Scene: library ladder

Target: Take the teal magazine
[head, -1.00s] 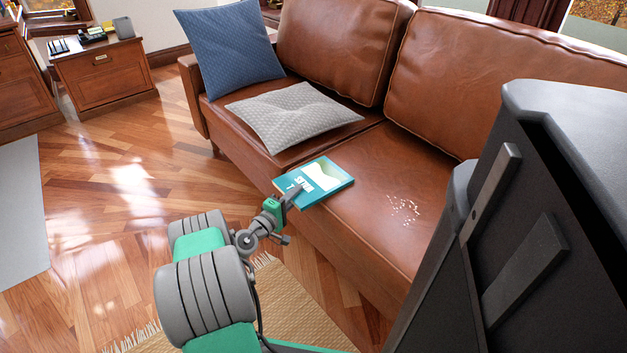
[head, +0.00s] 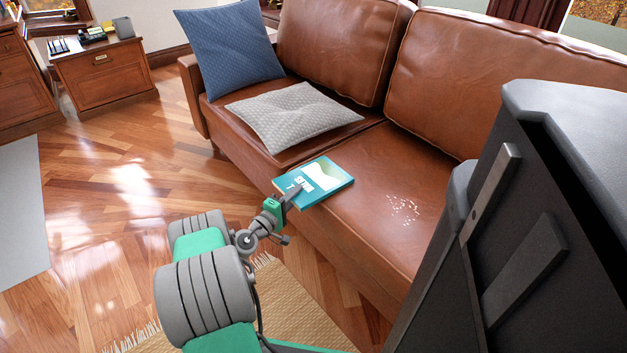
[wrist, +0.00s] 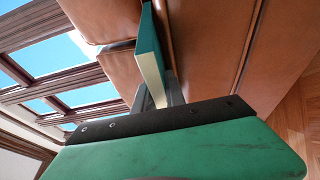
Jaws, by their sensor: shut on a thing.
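The teal magazine (head: 322,181) lies at the front edge of the brown leather sofa seat, its cover facing up with white lettering and a pale picture. My gripper (head: 293,194) is at its near left edge and is shut on it. In the wrist view the magazine (wrist: 148,58) shows edge-on, with its pale page edges and teal cover between the fingers of my gripper (wrist: 160,92). Part of the near edge is hidden by the fingers. I cannot tell whether the magazine is clear of the seat.
The sofa (head: 375,165) carries a grey cushion (head: 292,115) behind the magazine and a blue cushion (head: 228,52) at its left end. Pale crumbs (head: 404,209) lie on the seat to the right. A fringed rug (head: 290,305) lies on the floor in front. A wooden cabinet (head: 105,78) stands far left.

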